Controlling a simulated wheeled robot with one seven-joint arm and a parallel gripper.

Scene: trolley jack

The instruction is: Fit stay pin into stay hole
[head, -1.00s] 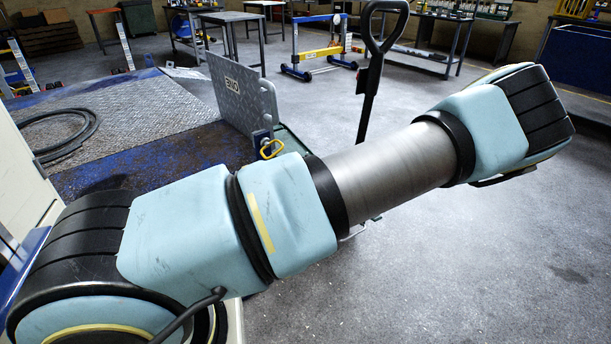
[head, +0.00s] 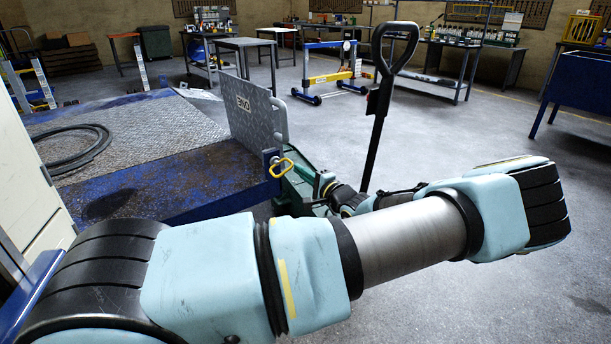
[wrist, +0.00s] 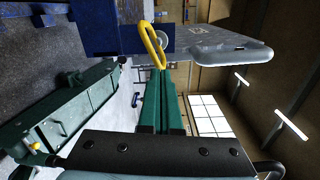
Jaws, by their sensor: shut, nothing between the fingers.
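The stay pin appears to be the piece with the yellow loop handle (head: 283,168), hanging at a blue bracket (head: 271,158) on the platform corner. The loop also shows in the wrist view (wrist: 151,44), beside a pale round end. My gripper (wrist: 162,72) has green fingers, shut and empty, with their tips just below the loop in the wrist picture. I cannot tell whether they touch it. In the head view my wrist partly hides the gripper. I cannot make out the stay hole.
An upright tread-plate flap (head: 258,115) stands on the platform edge by the bracket. A green frame (wrist: 75,110) lies low beside it. A black looped handle (head: 378,110) rises behind my wrist. Floor on the right is clear.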

